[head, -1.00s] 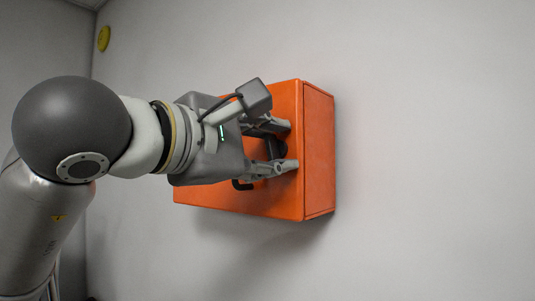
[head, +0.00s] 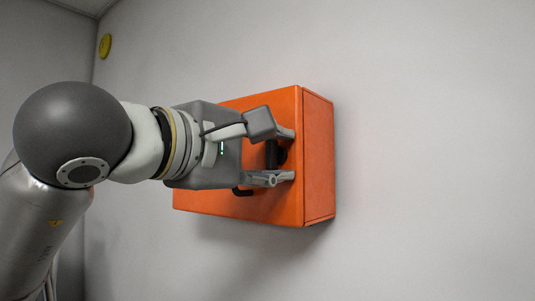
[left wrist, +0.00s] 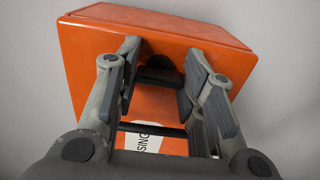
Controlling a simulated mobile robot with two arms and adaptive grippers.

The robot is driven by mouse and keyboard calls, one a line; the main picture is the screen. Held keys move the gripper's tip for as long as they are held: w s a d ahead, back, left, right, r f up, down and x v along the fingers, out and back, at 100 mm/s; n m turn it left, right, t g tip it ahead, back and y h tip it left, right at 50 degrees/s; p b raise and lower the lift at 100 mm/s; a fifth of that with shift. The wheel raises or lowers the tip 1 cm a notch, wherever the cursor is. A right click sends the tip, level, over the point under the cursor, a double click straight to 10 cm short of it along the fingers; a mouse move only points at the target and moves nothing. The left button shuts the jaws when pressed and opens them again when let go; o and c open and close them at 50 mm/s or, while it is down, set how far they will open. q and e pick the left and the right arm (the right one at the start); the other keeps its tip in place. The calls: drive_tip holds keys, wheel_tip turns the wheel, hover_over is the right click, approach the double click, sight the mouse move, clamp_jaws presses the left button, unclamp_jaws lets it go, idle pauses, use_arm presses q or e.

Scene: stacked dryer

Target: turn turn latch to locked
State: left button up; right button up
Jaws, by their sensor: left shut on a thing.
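An orange box (head: 318,155) is fixed to the wall. A dark turn latch (head: 272,154) sits on its front face, and it also shows in the left wrist view (left wrist: 158,76). My left gripper (head: 289,154) reaches in from the left, its two fingers one above the other at the latch. In the left wrist view my left gripper (left wrist: 160,82) has a finger on either side of the latch and is shut on it. The fingers and palm hide part of the latch. My right gripper is not in view.
A black handle bar (head: 242,191) stands out from the box front below my left gripper; a partly hidden white label (left wrist: 148,139) shows near it. The wall right of the box is bare.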

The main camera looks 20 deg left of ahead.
use_arm(q)
drive_tip(key=o, duration=0.7)
drive_tip(key=shift+o, duration=0.2)
drive_tip(key=v, duration=1.2)
drive_tip(key=shift+d, duration=0.15)
